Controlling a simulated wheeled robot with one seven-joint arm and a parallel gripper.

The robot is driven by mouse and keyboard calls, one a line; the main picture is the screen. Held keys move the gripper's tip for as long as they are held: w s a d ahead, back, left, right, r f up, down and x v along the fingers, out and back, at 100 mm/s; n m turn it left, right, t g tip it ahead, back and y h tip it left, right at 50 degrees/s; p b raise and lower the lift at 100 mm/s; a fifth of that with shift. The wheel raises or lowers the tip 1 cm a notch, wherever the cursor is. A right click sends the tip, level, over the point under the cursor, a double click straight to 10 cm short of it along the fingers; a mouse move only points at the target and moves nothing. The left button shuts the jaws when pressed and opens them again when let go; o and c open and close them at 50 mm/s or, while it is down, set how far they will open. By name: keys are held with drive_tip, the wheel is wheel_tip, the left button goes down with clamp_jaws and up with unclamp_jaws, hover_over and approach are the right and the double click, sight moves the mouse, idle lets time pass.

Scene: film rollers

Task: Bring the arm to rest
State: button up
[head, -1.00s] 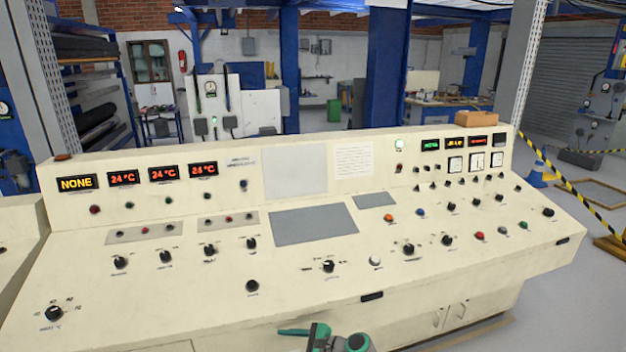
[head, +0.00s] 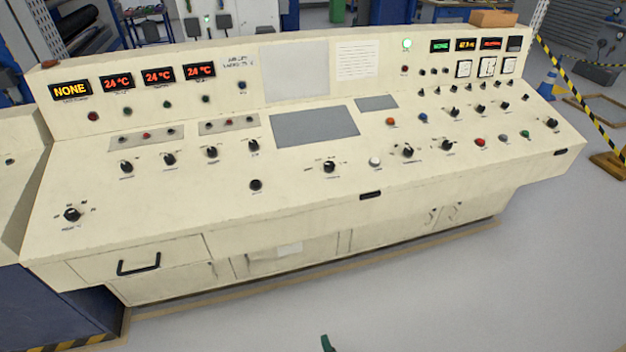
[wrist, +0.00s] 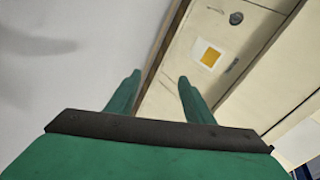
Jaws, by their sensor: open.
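My gripper (wrist: 155,95) shows in the wrist view with its two green fingers spread apart and nothing between them. Beyond the fingers are the pale floor and a cream cabinet face (wrist: 190,65) with a yellow square label on it. In the head view only a small dark green tip of my arm or gripper shows at the bottom edge; the rest is out of frame. The gripper stands clear of the control console (head: 200,225), over the floor in front of it.
The long cream console carries knobs, buttons and lit displays, one reading NONE (head: 70,90). A drawer with a black handle (head: 139,265) is at its left front. Grey floor (head: 480,290) in front is free. Yellow-black tape (head: 580,85) and a wooden block stand at the right.

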drive_tip(key=s+r+n+t+h, duration=0.1)
drive_tip(key=s+r+n, duration=0.25)
drive_tip(key=s, duration=0.55)
drive_tip(key=s+a+r+n+t, duration=0.1)
drive_tip(key=s+a+r+n, duration=0.1)
drive_tip(key=s+r, duration=0.3)
drive_tip(key=s+a+r+n+t, duration=0.1)
drive_tip(key=s+r, duration=0.4)
drive_tip(key=r, duration=0.8)
drive_tip(key=s+a+r+n+t, duration=0.2)
drive_tip(key=s+r+n, duration=0.3)
drive_tip(key=r, duration=0.3)
drive_tip(key=shift+s+a+r+t+h, duration=0.3)
drive_tip(key=shift+s+r+t, duration=0.1)
drive_tip(key=shift+t, duration=0.3)
drive_tip(key=shift+c, duration=0.6)
